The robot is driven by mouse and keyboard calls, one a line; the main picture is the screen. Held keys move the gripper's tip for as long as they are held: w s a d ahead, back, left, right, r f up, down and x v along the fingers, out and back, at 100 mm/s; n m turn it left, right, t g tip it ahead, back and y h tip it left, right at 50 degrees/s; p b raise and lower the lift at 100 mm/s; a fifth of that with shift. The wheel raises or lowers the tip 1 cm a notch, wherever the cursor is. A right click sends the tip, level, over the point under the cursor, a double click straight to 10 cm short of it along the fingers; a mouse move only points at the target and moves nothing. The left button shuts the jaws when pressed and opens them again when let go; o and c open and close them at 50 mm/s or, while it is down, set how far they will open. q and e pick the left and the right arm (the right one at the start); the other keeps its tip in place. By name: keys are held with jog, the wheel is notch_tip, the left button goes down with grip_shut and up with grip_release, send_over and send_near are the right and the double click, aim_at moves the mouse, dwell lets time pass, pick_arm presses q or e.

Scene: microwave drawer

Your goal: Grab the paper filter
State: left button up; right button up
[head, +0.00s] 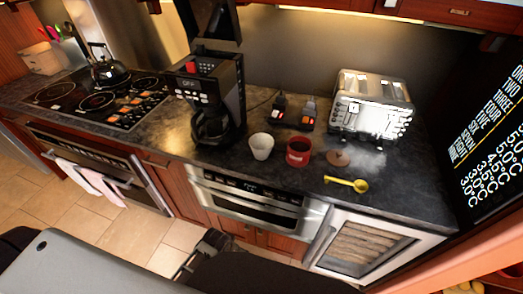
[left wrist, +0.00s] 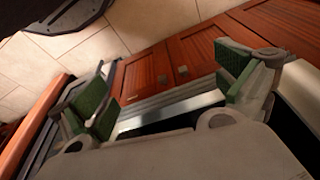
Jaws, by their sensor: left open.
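A white, cup-shaped piece that looks like the paper filter (head: 261,146) stands on the dark counter in the head view, between the coffee maker (head: 212,98) and a red can (head: 299,152). My left gripper (left wrist: 168,92) is open and empty in the left wrist view, its green-padded fingers wide apart. In the head view the left gripper (head: 204,252) is a dark shape low in front of the counter, well apart from the filter. The filter does not show in the left wrist view. My right gripper is not in view.
A brown lid (head: 338,158) and yellow scoop (head: 346,184) lie right of the red can. A toaster (head: 371,105) stands behind them. The oven drawer (head: 250,200) is below the counter edge. A stove with a kettle (head: 106,67) is at left.

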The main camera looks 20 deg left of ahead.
pick_arm(q)
jog(key=w+d+r+m+t+h+b, duration=0.1)
jog(key=w+r+m+h, duration=0.3)
jog(key=r, duration=0.8)
jog(key=w+r+m+t+h+b, duration=0.15)
jog(key=w+r, duration=0.35)
jog(key=r, duration=0.7)
jog(key=w+a+r+m+t+h, duration=0.1)
jog(key=w+a+r+h, duration=0.1)
jog(key=w+r, duration=0.4)
jog(key=w+a+r+t+h, duration=0.1)
jog(key=w+a+r, duration=0.3)
jog(key=r, duration=0.6)
jog(key=shift+w+r+m+t+h+p, duration=0.2)
jog(key=shift+w+m+t+h+p, duration=0.2)
jog(key=shift+w+t, duration=0.6)
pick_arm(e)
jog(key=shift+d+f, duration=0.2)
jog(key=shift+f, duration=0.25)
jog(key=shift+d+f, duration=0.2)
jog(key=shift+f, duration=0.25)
pick_arm(q)
jog(key=shift+w+f+g, duration=0.1)
jog(key=shift+w+g, duration=0.15)
jog(key=shift+w, duration=0.05)
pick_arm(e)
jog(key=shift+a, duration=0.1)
